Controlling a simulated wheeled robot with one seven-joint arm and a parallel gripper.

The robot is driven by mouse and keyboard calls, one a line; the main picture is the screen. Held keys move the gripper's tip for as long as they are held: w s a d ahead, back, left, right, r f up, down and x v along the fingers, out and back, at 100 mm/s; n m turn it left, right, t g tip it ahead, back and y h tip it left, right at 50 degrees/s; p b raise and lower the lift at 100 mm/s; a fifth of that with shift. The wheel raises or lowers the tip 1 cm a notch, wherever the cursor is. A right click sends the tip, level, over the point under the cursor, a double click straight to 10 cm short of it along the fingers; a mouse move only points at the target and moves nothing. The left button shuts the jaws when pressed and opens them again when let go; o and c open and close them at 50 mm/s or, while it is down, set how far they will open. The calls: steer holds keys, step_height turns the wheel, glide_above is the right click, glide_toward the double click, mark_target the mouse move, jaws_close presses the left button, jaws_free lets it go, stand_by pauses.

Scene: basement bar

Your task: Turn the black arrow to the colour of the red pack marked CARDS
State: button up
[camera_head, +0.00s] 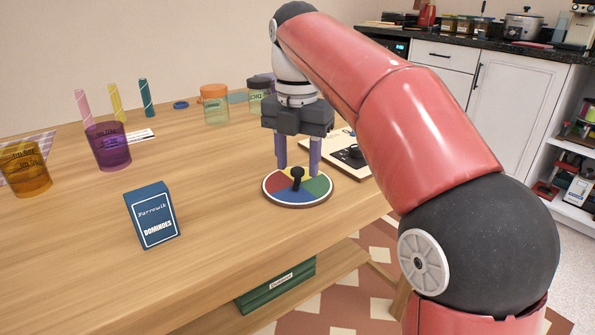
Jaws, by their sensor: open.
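A round disc (297,202) with red, yellow, green and blue sectors lies flat on the wooden table. A black arrow (297,174) with a raised knob stands at its middle; I cannot tell clearly which colour it points to. My gripper (298,167) points down over the disc, its two purple fingers open, one on each side of the knob. I cannot tell if they touch it. No red pack marked CARDS shows; the only pack in view is a blue one marked DOMINOES (153,214), upright on the table in front and left of the disc.
A purple cup (108,147) and an orange cup (25,169) stand at the left. Jars (215,105) stand behind the disc. A pale board with a black part (345,152) lies close to its right. The table between pack and disc is clear.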

steer(key=shift+f, duration=0.65)
jaws_close()
steer(key=shift+r+m, duration=0.1)
steer(key=shift+m, duration=0.2)
